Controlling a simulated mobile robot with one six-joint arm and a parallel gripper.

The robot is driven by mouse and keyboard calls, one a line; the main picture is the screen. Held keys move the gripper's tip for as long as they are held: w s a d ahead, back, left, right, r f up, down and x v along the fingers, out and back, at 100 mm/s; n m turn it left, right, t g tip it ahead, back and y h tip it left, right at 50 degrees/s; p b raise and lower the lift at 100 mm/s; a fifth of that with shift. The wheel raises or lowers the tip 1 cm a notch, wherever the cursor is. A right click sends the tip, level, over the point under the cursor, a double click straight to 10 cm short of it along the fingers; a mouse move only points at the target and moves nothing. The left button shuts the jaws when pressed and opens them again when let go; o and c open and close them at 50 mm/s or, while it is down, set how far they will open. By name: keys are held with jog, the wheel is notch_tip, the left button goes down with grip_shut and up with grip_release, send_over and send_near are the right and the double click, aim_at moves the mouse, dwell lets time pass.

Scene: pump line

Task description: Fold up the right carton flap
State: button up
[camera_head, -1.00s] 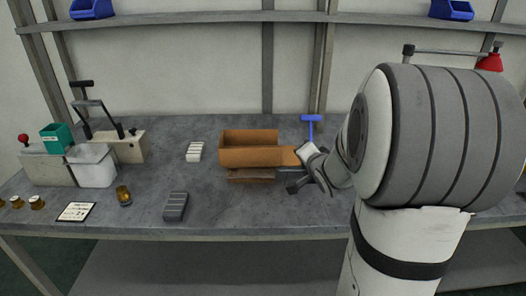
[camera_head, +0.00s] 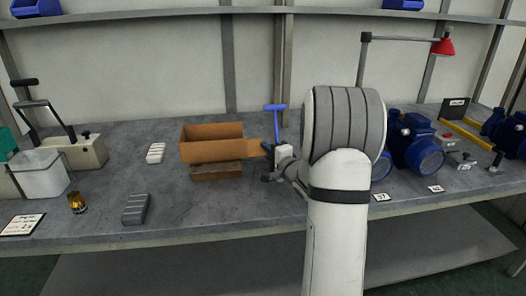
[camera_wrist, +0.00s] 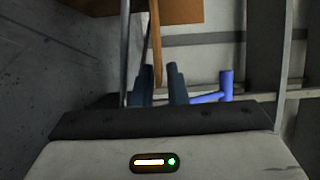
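The open brown carton (camera_head: 212,151) stands on a low brown block on the workbench. Its right flap (camera_head: 256,147) sticks out roughly level to the right. My gripper (camera_head: 268,150) is at the flap's outer end, right of the carton. In the wrist view the flap (camera_wrist: 156,40) shows edge-on as a thin orange strip, its end between the two dark fingertips (camera_wrist: 162,88). I cannot tell whether the fingers press on it. Part of the carton (camera_wrist: 180,12) shows at the top.
A blue T-shaped handle (camera_head: 276,108) stands just behind my gripper. White blocks (camera_head: 155,153) and a grey ribbed block (camera_head: 136,209) lie left of the carton. Blue pumps (camera_head: 412,145) stand to the right. The bench in front of the carton is clear.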

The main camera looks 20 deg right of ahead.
jog(key=shift+w+a, duration=0.1)
jog(key=shift+w, duration=0.6)
